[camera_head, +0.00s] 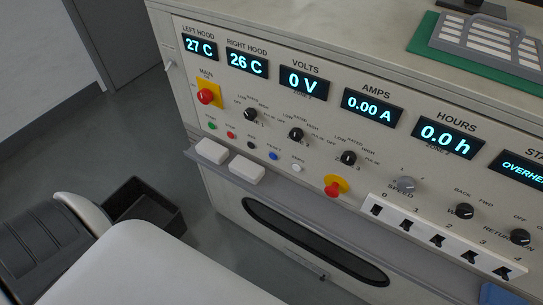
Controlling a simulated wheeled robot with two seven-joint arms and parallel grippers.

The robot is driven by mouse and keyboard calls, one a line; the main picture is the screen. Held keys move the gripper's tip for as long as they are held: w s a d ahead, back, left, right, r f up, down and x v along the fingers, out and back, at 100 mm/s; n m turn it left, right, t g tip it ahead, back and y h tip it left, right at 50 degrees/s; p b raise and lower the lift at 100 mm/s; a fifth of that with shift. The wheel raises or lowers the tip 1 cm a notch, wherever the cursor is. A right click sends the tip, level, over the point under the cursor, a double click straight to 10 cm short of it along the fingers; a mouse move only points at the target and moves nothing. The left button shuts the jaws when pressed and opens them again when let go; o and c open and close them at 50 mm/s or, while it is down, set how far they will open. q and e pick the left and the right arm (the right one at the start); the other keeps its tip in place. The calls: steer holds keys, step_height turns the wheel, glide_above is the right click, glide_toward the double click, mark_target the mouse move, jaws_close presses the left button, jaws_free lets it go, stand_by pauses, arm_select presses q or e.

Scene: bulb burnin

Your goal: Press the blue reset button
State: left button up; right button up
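The blue reset button (273,156) is a small round button low on the left half of the sloped panel (320,104). It stands in a row with a green button (212,126), a red button (230,135), a black button (251,145) and a white button (297,168). Nothing covers the blue button. Its label is too small to read. The displays read 27 C, 26 C, 0 V, 0.00 A and 0.0 h; the cut-off status display (522,170) begins "OVERHE". Neither gripper is in view.
Two white blocks (211,151) (247,171) sit on the ledge below the buttons. Red mushroom buttons (205,96) (334,188), black knobs (296,134) and a white switch strip (441,243) are nearby. An open black bin (160,204) stands on the floor at left.

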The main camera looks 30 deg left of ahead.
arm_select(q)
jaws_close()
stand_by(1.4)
